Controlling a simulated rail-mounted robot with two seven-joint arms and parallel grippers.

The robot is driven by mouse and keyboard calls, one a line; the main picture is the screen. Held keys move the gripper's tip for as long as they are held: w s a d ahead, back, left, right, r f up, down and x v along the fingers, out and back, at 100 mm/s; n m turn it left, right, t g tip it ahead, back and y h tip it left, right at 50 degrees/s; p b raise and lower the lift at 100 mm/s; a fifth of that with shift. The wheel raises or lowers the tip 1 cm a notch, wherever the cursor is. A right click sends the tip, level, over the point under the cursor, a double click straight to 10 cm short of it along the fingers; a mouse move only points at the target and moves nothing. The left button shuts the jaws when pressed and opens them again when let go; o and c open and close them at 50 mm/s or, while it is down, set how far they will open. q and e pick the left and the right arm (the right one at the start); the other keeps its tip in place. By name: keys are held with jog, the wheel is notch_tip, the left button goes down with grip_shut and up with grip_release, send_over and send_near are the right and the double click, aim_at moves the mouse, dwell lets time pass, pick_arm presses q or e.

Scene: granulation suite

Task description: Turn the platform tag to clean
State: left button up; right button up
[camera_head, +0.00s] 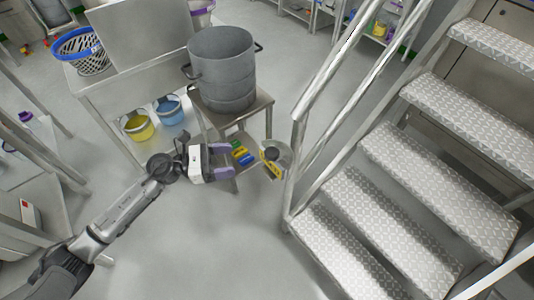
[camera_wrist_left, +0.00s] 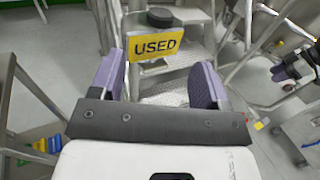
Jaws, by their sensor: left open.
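The platform tag is a yellow plate (camera_wrist_left: 155,46) reading "USED" in the left wrist view, facing my camera. In the head view the tag (camera_head: 271,167) shows as a narrow yellow plate by the foot of the stair rail. My left gripper (camera_head: 228,161) is open and empty, its purple fingers pointing at the tag from the left, with a gap between. In the left wrist view the tag appears beyond and between the fingertips of the left gripper (camera_wrist_left: 160,72). A purple and dark part at the right edge of that view may be my right gripper; its jaws are unclear.
Metal platform stairs (camera_head: 400,205) with a handrail (camera_head: 340,75) stand to the right. A steel drum (camera_head: 222,65) stands on a small stand behind the gripper. A yellow bucket (camera_head: 139,127) and a blue bucket (camera_head: 169,112) sit under a bench. The floor in front is clear.

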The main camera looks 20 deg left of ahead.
aim_at(272, 152)
pick_arm(q)
jog(key=x, duration=1.2)
jog(key=shift+w+d+b, duration=0.15)
jog(key=shift+d+b, duration=0.15)
jog(key=shift+b, duration=0.05)
jog(key=shift+r, duration=0.1)
jog(key=shift+c, duration=0.2)
